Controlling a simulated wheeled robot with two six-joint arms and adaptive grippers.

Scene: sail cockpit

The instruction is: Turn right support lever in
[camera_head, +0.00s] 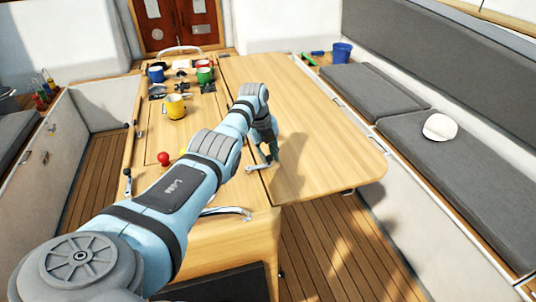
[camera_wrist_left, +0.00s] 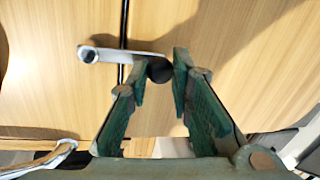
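A small silver lever (camera_head: 257,168) lies at the near end of the wooden table, by the seam of the right leaf. In the left wrist view the lever (camera_wrist_left: 125,54) is a flat bar pointing left, with a round end at its tip and a dark round pivot (camera_wrist_left: 160,70) at its right end. My left gripper (camera_head: 268,155) reaches down just above it. In the wrist view its fingers (camera_wrist_left: 153,72) are partly apart, with the dark pivot seen between the fingertips. I cannot tell whether a finger touches the lever. My right gripper is not in view.
A curved metal handle (camera_head: 228,211) sits on the table's near end. A red knob (camera_head: 164,158), a yellow mug (camera_head: 175,107) and other mugs stand on the left part. The right leaf (camera_head: 325,130) is clear. Grey cushioned benches (camera_head: 440,150) run along the right.

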